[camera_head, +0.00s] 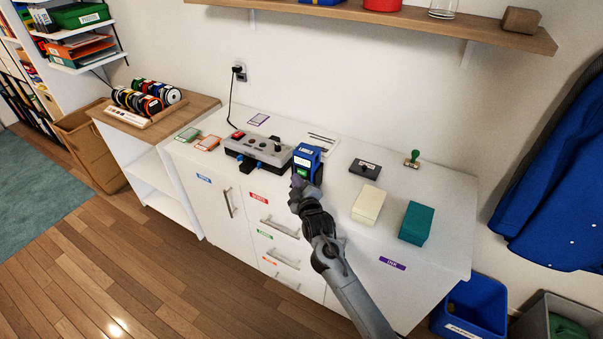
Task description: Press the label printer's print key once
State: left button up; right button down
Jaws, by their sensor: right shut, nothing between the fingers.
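A small blue and dark device with a white label on its front, which looks like the label printer (308,152), stands upright on the white cabinet top. A small green patch shows low on its front; I cannot tell whether this is the print key. My right gripper (298,183) is shut and empty, directly in front of the printer's lower front. It hides part of the printer's base, and I cannot tell whether its tips touch it. My left gripper is not in view.
A grey device (257,149) with a red switch and black knob stands just left of the printer. A black box (365,168), green-handled stamp (413,159), cream block (369,205) and teal block (416,223) stand to the right. A shelf (480,30) runs above.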

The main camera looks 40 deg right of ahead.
jog(key=shift+d, duration=0.2)
dwell(0.4)
jog(key=shift+w+d, duration=0.1)
jog(key=shift+d, duration=0.1)
jog(key=shift+d+p, duration=0.1)
jog(key=shift+p, duration=0.2)
dwell(0.3)
jog(key=shift+w+d, duration=0.15)
jog(key=shift+d, duration=0.15)
dwell(0.5)
jog(key=shift+a, duration=0.1)
jog(key=shift+s+a+r+p, duration=0.1)
jog(key=shift+s+a+p, duration=0.1)
jog(key=shift+a+p, duration=0.35)
jog(key=shift+a, duration=0.15)
jog(key=shift+s+p, duration=0.1)
jog(key=shift+p, duration=0.25)
